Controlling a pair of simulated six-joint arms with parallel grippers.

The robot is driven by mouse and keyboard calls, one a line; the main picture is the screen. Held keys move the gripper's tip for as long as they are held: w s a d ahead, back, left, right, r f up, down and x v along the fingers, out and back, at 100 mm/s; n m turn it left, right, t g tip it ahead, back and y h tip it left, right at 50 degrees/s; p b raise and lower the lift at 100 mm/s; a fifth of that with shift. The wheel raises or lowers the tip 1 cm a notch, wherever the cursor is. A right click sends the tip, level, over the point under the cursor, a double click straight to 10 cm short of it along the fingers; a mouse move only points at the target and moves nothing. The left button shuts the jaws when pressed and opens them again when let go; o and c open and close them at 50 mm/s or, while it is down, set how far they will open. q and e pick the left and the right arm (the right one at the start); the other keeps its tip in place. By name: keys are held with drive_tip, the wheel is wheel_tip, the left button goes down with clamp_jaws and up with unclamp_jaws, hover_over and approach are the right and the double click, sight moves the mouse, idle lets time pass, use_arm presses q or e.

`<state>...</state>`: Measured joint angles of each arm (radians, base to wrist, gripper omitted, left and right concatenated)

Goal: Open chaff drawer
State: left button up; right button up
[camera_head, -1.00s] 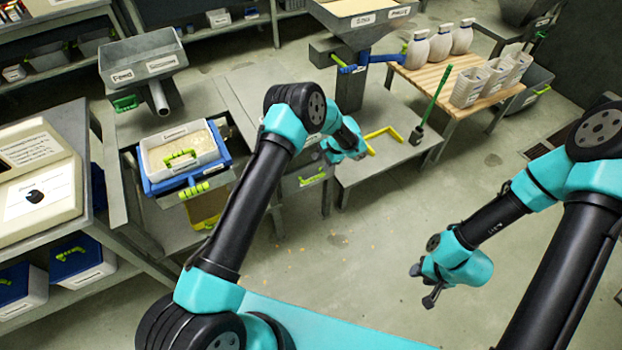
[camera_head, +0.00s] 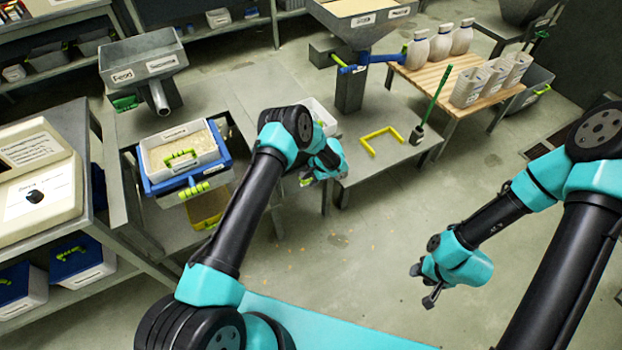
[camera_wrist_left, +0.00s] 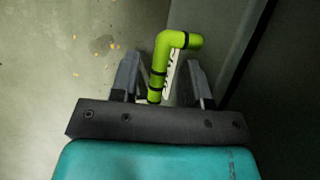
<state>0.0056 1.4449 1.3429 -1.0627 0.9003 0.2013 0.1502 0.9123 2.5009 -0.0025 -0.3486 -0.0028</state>
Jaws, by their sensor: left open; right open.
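A bright green bar handle (camera_wrist_left: 170,62) stands between the two open fingers of my left gripper (camera_wrist_left: 160,80) in the left wrist view. The fingers are apart from it on both sides. A white lettered strip (camera_wrist_left: 171,75) shows behind the handle; I cannot read it. The grey drawer front (camera_wrist_left: 207,30) is beside it. In the head view my left gripper (camera_head: 309,177) is at this drawer, and my arm hides most of the front. My right gripper (camera_head: 430,293) is open and empty over the floor at the right.
A white tray in a blue frame (camera_head: 185,168) stands left of my left arm, with a yellow bin (camera_head: 208,207) below. A yellow U-shaped bar (camera_head: 382,138) and a green-handled brush (camera_head: 427,110) are on the low bench.

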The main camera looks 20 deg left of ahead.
use_arm(q)
clamp_jaws()
idle(0.3)
